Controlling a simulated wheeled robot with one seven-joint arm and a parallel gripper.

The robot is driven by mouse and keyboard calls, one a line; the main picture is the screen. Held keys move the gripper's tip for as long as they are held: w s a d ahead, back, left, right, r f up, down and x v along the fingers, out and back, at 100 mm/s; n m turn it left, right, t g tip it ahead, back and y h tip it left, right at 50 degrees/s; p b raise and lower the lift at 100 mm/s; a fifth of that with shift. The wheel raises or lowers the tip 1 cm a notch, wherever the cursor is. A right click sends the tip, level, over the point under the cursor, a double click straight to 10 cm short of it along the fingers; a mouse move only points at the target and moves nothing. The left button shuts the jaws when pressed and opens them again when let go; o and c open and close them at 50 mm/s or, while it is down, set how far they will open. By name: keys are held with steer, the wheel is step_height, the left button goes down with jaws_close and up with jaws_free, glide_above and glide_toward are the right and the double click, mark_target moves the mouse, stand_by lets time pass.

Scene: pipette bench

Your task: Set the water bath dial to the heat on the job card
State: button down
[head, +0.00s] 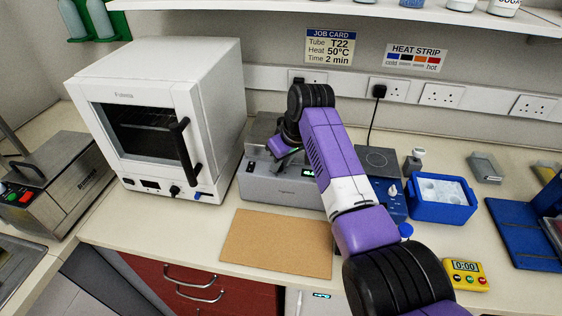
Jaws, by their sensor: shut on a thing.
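The job card (329,47) on the back wall reads Tube T22, Heat 50°C, Time 2 min. The water bath (283,190) appears to be the grey metal box on the bench, right of the white oven. My gripper (282,151) is at its upper front and looks shut on the dial. The dial itself and its setting are hidden behind my gripper and wrist. A small green patch shows beside the fingers. The markings on the box front are too small to read.
The white oven (215,85) stands close on the left. A brown mat (275,243) lies in front. To the right are a blue ice box (441,212), a yellow timer (465,273) showing 0:00 and a blue rack (525,235). The heat strip sign (415,58) runs cold to hot.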

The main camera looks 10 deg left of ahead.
steer(key=shift+m+p, duration=0.3)
steer(key=shift+s+a+r+m+t+p, duration=0.1)
steer(key=shift+m+t+p, duration=0.25)
steer(key=shift+m, duration=0.25)
steer(key=shift+a+m+t+h+p, duration=0.15)
steer(key=shift+m+t+h+p, duration=0.15)
steer(key=shift+m+h, duration=0.65)
steer(key=shift+a+m+h+b, duration=0.1)
steer(key=shift+m+h+b, duration=0.2)
steer(key=shift+m, duration=1.1)
steer(key=shift+a+m+h+b, duration=0.1)
steer(key=shift+m+h, duration=0.25)
steer(key=shift+m, duration=1)
steer(key=c, duration=1.5)
jaws_free()
steer(key=shift+s, duration=0.1)
steer(key=shift+b+v, duration=0.8)
steer(key=shift+v, duration=3.05)
